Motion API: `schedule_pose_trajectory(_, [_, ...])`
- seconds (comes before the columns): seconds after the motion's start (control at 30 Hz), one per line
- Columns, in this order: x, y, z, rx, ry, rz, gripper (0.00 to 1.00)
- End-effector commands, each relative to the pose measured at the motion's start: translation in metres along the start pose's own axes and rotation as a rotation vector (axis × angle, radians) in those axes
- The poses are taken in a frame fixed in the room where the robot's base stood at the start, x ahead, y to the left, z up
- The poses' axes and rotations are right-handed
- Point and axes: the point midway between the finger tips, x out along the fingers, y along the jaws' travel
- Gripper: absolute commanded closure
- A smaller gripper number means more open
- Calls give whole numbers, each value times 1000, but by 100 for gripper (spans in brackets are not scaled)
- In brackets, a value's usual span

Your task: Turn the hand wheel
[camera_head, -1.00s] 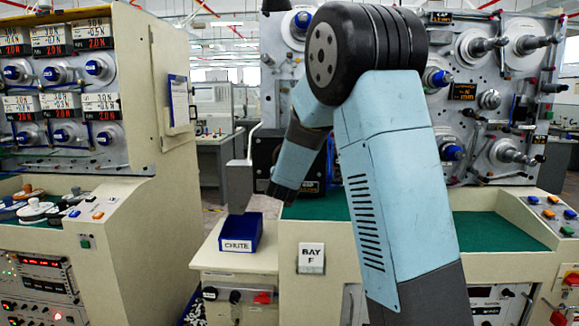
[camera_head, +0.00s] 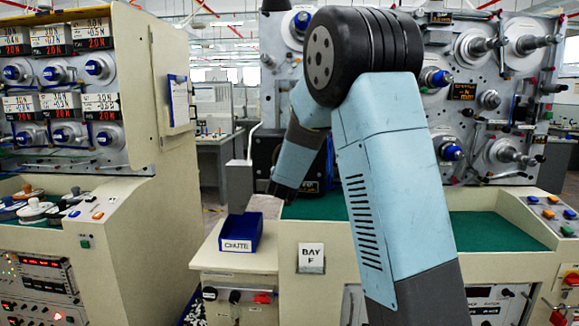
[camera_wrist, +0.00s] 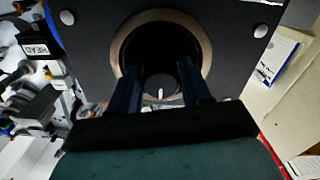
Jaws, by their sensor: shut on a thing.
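In the wrist view a dark grey panel (camera_wrist: 235,60) with pale bolts faces me. A bronze-coloured ring (camera_wrist: 202,47) surrounds a dark round recess in it. The two fingers of my gripper (camera_wrist: 160,88) reach into the recess, one on each side of a dark round part with a short white mark, which appears to be the hand wheel (camera_wrist: 161,81). The fingers are shut on it, and shadow hides the exact contact. In the head view my forearm hides most of the black panel (camera_head: 262,150), and the wheel and fingertips cannot be made out.
A blue bin marked CHUTE (camera_head: 240,232) stands on a cream ledge left of my arm. A cream cabinet with knobs (camera_head: 150,215) stands at the left. A spindle panel (camera_head: 490,100) rises at the right behind a green worktop (camera_head: 495,232).

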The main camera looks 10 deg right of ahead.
Motion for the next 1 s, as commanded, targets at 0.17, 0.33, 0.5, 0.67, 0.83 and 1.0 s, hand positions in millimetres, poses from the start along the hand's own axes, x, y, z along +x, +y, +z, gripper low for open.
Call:
schedule_pose_trajectory(0.17, [0, -1, 0, 11, 0, -1, 82])
schedule_pose_trajectory(0.33, [0, -1, 0, 62, 0, -1, 82])
schedule_pose_trajectory(0.5, [0, -2, 0, 168, 0, -2, 82])
schedule_pose_trajectory(0.67, [0, -2, 0, 307, 0, -2, 82])
schedule_pose_trajectory(0.83, [0, -3, 0, 469, 0, -1, 82])
schedule_pose_trajectory(1.0, [0, -3, -1, 631, 0, -1, 82])
